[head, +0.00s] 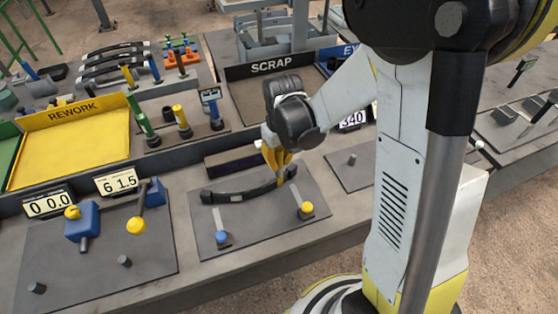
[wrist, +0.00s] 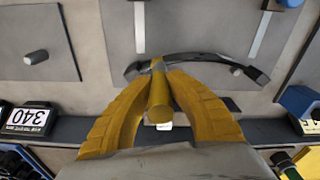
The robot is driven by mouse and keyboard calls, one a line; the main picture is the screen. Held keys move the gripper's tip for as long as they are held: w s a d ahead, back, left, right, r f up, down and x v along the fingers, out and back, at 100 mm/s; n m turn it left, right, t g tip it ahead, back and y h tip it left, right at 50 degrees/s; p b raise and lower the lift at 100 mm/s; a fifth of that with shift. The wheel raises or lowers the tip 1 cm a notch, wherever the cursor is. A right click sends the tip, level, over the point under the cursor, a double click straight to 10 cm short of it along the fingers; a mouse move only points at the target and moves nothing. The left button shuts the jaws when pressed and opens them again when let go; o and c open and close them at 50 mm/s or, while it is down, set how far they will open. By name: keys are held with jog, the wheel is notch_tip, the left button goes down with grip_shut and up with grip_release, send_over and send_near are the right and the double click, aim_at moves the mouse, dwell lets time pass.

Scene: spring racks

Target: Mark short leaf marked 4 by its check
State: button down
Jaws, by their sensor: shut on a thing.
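A dark, slightly curved leaf (head: 250,190) lies on a grey plate (head: 212,243). It carries a small pale tag (head: 236,197) whose writing is too small to read. My gripper (head: 277,155) is over the right part of the leaf, its yellow fingers shut on a yellow marker-like stick. In the wrist view the leaf (wrist: 215,64) runs across behind the fingertips. My gripper (wrist: 157,85) there holds the yellow stick (wrist: 160,108), whose far end is at the leaf; whether it touches cannot be told. Any number or mark on the leaf is unreadable.
A blue-knobbed slider (head: 221,237) and a yellow-knobbed one (head: 306,209) are on the plate. A gauge fixture with readouts "0 0.0" (head: 49,204) and "6 1.5" (head: 117,181) stands left. Behind are the yellow REWORK tray (head: 72,145), upright tools (head: 181,120) and SCRAP bin (head: 272,68).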

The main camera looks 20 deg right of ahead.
aim_at(279, 149)
jog(key=shift+r+p, duration=2.5)
jog(key=shift+r, duration=1.05)
jog(key=shift+f, duration=0.1)
